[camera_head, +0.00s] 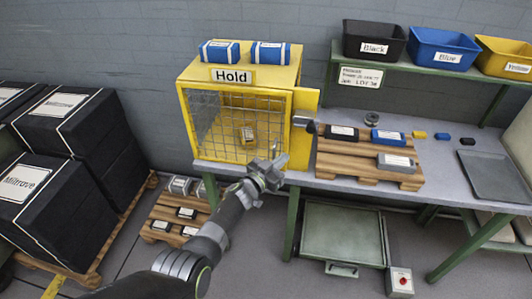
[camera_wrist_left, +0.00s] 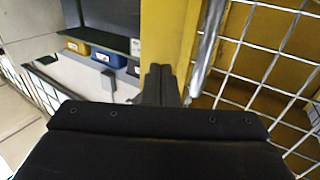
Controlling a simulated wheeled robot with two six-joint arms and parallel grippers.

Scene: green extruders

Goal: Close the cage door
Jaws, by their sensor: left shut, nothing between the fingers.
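The yellow cage (camera_head: 240,75), labelled Hold, stands on the left end of the grey workbench. Its wire-mesh door (camera_head: 215,125) shows across the front; I cannot tell whether it is fully closed. My left gripper (camera_head: 278,161) is at the lower right of the cage front, shut and empty. In the left wrist view the closed fingers (camera_wrist_left: 160,84) point at the yellow frame (camera_wrist_left: 165,35), beside a grey metal bar (camera_wrist_left: 208,45) and mesh (camera_wrist_left: 268,60). Contact is unclear. My right gripper is out of view.
A wooden pallet (camera_head: 345,170) with labelled blocks sits right of the cage, and a grey tray (camera_head: 497,178) lies further right. Black, blue and yellow bins stand on the shelf (camera_head: 400,68). Black stacked boxes (camera_head: 65,115) stand at left. Floor before the bench is partly free.

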